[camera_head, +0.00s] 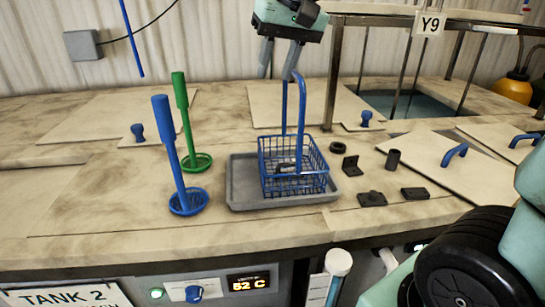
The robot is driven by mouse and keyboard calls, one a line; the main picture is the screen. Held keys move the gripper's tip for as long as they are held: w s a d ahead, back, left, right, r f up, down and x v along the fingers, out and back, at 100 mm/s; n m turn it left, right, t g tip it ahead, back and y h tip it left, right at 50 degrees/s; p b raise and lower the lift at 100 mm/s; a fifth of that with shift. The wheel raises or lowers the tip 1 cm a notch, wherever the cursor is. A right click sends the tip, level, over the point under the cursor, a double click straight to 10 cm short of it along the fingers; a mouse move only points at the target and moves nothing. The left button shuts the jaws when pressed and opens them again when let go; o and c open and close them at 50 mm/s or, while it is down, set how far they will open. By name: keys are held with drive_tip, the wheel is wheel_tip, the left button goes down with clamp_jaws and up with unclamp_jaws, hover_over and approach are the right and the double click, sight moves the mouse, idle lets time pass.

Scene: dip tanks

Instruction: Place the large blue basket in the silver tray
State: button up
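The large blue wire basket (292,180) stands upright in the right part of the silver-grey tray (242,188), near the middle of the worktop. Its tall looped blue handle (301,120) rises above it. A small dark part (286,168) lies inside the basket. My gripper (278,74) is above the basket, pointing down. Its two fingers are apart with a clear gap between them. The right finger overlaps the top of the handle in the picture; whether it touches cannot be told.
A blue long-handled dipper (171,145) and a green one (184,115) stand left of the tray. Several dark metal parts (372,199) lie to the right. Lids with blue knobs and handles cover parts of the worktop. An open tank (410,104) is at the back right.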

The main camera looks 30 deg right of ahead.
drive_tip(key=s+a+f+n+g, duration=0.2)
drive_tip(key=s+a+f+n, duration=0.3)
drive_tip(key=s+a+f, duration=0.45)
drive_tip(key=s+a+f+n+g, duration=0.1)
drive_tip(key=s+a+f+n, duration=0.4)
drive_tip(key=s+f, duration=0.6)
drive_tip(key=shift+s+g+h, duration=0.3)
drive_tip(key=shift+s+g, duration=0.1)
drive_tip(key=shift+s, duration=0.45)
